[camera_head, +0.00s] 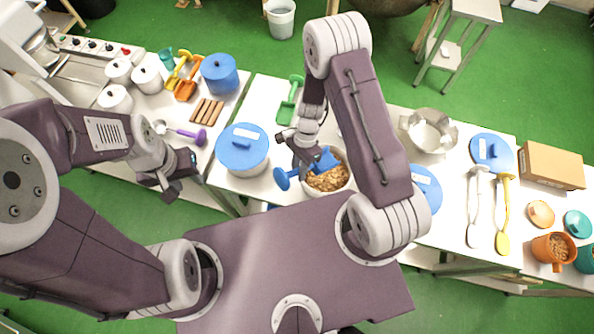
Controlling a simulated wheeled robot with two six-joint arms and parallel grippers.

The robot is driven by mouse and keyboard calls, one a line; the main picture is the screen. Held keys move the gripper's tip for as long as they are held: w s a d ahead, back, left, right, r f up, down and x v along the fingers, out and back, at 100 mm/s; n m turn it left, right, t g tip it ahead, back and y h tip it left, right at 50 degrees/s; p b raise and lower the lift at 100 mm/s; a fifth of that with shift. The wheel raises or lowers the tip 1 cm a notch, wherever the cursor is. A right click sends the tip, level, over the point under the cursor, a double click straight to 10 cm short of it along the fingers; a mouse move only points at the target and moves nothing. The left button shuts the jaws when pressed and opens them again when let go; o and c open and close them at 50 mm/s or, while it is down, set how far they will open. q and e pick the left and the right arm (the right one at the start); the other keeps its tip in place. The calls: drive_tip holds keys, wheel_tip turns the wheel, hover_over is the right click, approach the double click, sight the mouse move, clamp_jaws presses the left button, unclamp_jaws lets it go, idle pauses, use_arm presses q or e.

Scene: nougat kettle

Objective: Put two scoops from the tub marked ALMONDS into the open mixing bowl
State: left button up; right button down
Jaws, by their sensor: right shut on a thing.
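An open tub (345,186) of tan nut pieces stands on the table in front of me; its marking is not visible. My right gripper (302,158) is shut on a blue scoop (327,160), whose head is at the tub's mouth, over or in the pieces. I cannot tell whether the scoop is loaded. My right arm hides part of the tub and table. The open steel mixing bowl (432,134) stands to the right, beyond my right arm, and looks empty. My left gripper (181,174) is open and empty near the left table's edge.
A blue-lidded tub (243,150) stands left of the open tub, and another blue lid (428,185) is partly behind my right arm. Green scoop (290,100), white spoon (476,205), yellow spoon (504,212), cardboard box (552,165) and orange cup (548,250) also occupy the table.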

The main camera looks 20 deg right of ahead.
drive_tip(key=shift+w+d+f+g+y+b, duration=0.15)
drive_tip(key=shift+d+f+y+b, duration=0.25)
drive_tip(key=shift+f+b, duration=0.5)
drive_tip(key=shift+d+f+g+y+b, duration=0.25)
drive_tip(key=shift+f+y+b, duration=0.3)
drive_tip(key=shift+b, duration=0.7)
drive_tip(key=shift+w+d+f+g+y+b, duration=0.1)
drive_tip(key=shift+d+f+y+b, duration=0.45)
drive_tip(key=shift+b, duration=0.5)
drive_tip(key=shift+t+h, duration=0.3)
drive_tip(key=shift+h, duration=0.6)
drive_tip(key=f+b, duration=0.1)
drive_tip(key=f, duration=0.1)
drive_tip(key=f+b, duration=0.1)
drive_tip(key=f, duration=0.1)
drive_tip(key=f+b, duration=0.2)
drive_tip(key=shift+s+d+f, duration=0.3)
drive_tip(key=shift+d, duration=0.05)
drive_tip(key=a+h+p, duration=0.1)
drive_tip(key=h+p, duration=0.1)
drive_tip(key=t+h+p, duration=0.2)
drive_tip(key=p, duration=1)
approach(306, 184)
drive_tip(key=s+a, duration=0.1)
drive_tip(key=a, duration=0.1)
drive_tip(key=shift+a+r+h, duration=0.3)
drive_tip(key=shift+r, duration=0.05)
drive_tip(key=shift+d+r, duration=0.1)
drive_tip(key=shift+r, duration=0.5)
